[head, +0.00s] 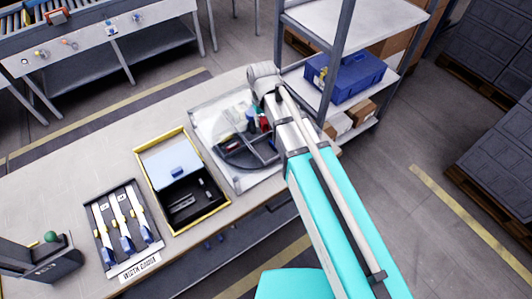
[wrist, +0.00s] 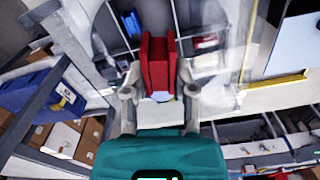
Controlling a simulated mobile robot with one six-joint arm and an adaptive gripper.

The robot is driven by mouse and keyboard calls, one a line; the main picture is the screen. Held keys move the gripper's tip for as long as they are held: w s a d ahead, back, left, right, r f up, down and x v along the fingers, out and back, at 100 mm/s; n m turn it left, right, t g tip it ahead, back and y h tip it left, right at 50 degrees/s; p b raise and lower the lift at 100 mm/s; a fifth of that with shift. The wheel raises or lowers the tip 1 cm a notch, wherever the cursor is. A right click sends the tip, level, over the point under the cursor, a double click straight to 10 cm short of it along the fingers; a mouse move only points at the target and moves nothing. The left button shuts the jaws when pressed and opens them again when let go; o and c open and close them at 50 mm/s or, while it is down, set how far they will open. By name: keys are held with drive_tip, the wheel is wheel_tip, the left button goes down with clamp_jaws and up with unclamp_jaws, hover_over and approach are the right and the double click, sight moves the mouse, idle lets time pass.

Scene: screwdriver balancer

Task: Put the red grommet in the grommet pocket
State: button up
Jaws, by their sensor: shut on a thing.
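My gripper (wrist: 158,84) is shut on the red grommet (wrist: 158,62), a blocky red piece between the two fingers in the wrist view. A bit of the red grommet (head: 264,123) shows beside my arm in the head view. It is over the round, dark divided tray (head: 238,158). I cannot tell whether the grommet touches the tray. The grommet and my fingers cover part of the tray, and I cannot tell which compartment is the grommet pocket.
A blue piece (wrist: 131,23) lies in a compartment left of the grommet. A yellow-edged case (head: 165,155) and a rack of tools (head: 124,228) stand to the left on the bench (head: 95,165). A shelf with a blue toolbox (head: 346,76) stands behind my arm.

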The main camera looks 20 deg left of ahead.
drive_tip(key=s+d+f+n+b, duration=0.2)
drive_tip(key=s+d+f+b, duration=0.2)
drive_tip(key=s+d+f, duration=0.1)
drive_tip(key=shift+s+f+n+b, duration=0.3)
drive_tip(key=shift+s, duration=0.45)
drive_tip(key=shift+w, duration=0.1)
drive_tip(key=b, duration=0.9)
hover_over(263, 144)
drive_tip(key=f, duration=0.9)
drive_tip(key=shift+s+d, duration=0.2)
drive_tip(key=shift+s, duration=0.1)
drive_tip(key=shift+f, duration=0.1)
drive_tip(key=shift+w+a+f+b, duration=0.2)
drive_tip(key=shift+w+f+b, duration=0.15)
drive_tip(key=shift+f+b, duration=1.55)
drive_tip(key=shift+b, duration=0.1)
